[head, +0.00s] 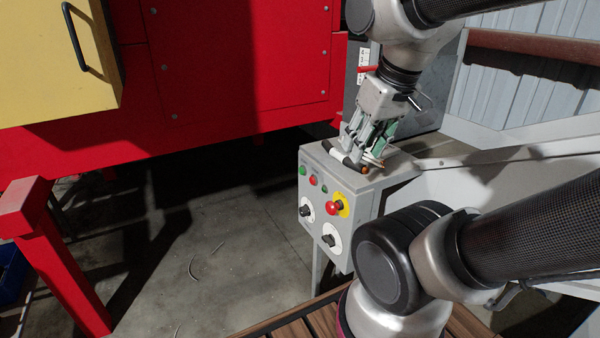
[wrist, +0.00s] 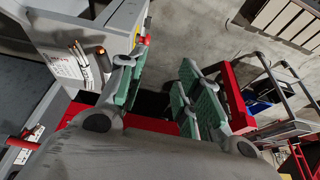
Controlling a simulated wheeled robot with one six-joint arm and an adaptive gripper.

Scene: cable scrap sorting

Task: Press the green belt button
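The green belt button (head: 302,170) is at the upper left of the front face of a grey control box (head: 345,192) in the head view. My gripper (head: 352,158) is over the box's top, up and to the right of the button and apart from it. In the wrist view my gripper (wrist: 163,66) has its two green-padded fingers spread, with nothing between them. The control box (wrist: 120,22) shows there beside the left finger. I cannot make out the green button in the wrist view.
A red button (head: 313,180), a red emergency stop (head: 332,207) on yellow and two black knobs (head: 305,210) share the face. Pens and paper (wrist: 68,63) lie on the box. A large red machine (head: 235,65) stands left. The floor (head: 240,260) before the box is mostly clear.

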